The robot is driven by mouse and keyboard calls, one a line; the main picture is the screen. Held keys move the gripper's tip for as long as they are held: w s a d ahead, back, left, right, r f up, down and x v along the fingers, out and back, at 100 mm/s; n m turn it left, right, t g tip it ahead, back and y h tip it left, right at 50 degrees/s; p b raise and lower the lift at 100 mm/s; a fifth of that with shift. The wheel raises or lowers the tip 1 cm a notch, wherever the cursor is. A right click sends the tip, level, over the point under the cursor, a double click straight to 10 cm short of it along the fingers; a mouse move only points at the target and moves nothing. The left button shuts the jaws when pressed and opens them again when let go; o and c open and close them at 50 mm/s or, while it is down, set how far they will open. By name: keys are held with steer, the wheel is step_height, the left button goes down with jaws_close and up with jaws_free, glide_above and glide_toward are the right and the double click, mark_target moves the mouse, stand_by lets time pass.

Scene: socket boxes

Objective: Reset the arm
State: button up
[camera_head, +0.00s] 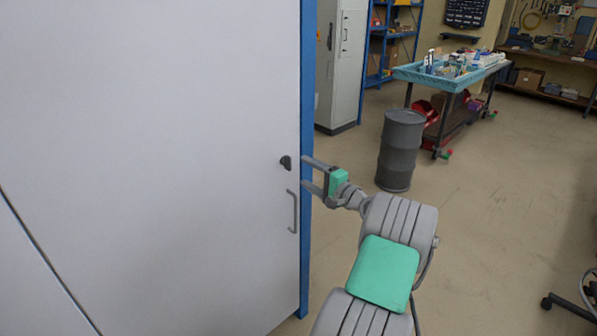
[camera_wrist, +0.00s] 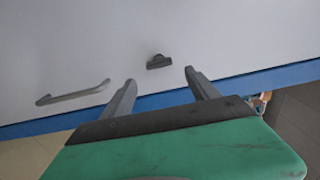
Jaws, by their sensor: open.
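My gripper (camera_head: 308,174) is at the end of my arm, near the right edge of a large light grey door with a blue frame. Its two fingers are spread apart with nothing between them. The fingertips point at a small dark knob (camera_head: 286,162) on the door, which lies just beyond them. In the wrist view my gripper (camera_wrist: 160,82) is open, and the knob (camera_wrist: 159,62) shows ahead between the fingertips, apart from them. A grey bar handle (camera_head: 293,211) is below the knob; it also shows in the wrist view (camera_wrist: 73,93), left of the fingers.
The door (camera_head: 150,150) fills the left of the head view, beside its blue frame (camera_head: 307,100). A grey drum (camera_head: 400,150) stands on the floor behind my arm. A blue-topped trolley (camera_head: 450,72) is farther back. The floor to the right is mostly clear.

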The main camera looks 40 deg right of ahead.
steer(key=shift+s, duration=0.75)
